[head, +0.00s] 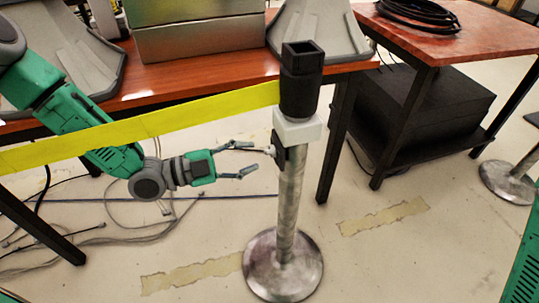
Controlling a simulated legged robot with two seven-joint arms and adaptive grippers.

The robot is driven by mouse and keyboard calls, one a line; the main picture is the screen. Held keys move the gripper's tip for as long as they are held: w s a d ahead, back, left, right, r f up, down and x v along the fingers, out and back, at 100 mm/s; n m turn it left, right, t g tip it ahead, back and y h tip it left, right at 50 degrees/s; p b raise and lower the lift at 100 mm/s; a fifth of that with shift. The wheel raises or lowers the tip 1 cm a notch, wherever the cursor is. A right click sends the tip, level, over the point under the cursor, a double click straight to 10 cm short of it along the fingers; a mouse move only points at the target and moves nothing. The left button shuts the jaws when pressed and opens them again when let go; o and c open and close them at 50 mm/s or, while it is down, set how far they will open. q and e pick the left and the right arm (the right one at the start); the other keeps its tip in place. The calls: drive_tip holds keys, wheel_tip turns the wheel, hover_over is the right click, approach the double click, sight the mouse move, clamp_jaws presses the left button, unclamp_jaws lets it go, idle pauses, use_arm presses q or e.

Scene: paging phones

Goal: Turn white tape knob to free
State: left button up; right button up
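A metal stanchion post (290,195) stands upright on a round base (283,265), right of centre. Its top is a black head (300,82) with a white collar (298,129) below it. Yellow tape (160,122) runs from the head to the left edge. A small pale knob (270,151) shows on a dark piece at the post's left side, under the collar. My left gripper (244,159) is open, its two fingers pointing right at the knob. The upper fingertip is close to the knob; I cannot tell if they touch. My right gripper is out of view.
A red-brown table (185,78) with grey and metal boxes stands behind the post. Another table (470,35) at the right holds coiled black cable (420,12). Loose cables (120,215) lie on the floor at left. A second post base (507,182) is at far right.

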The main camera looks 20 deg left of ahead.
sight(265, 153)
use_arm(q)
drive_tip(key=b+x, duration=0.1)
drive_tip(key=x, duration=0.4)
clamp_jaws()
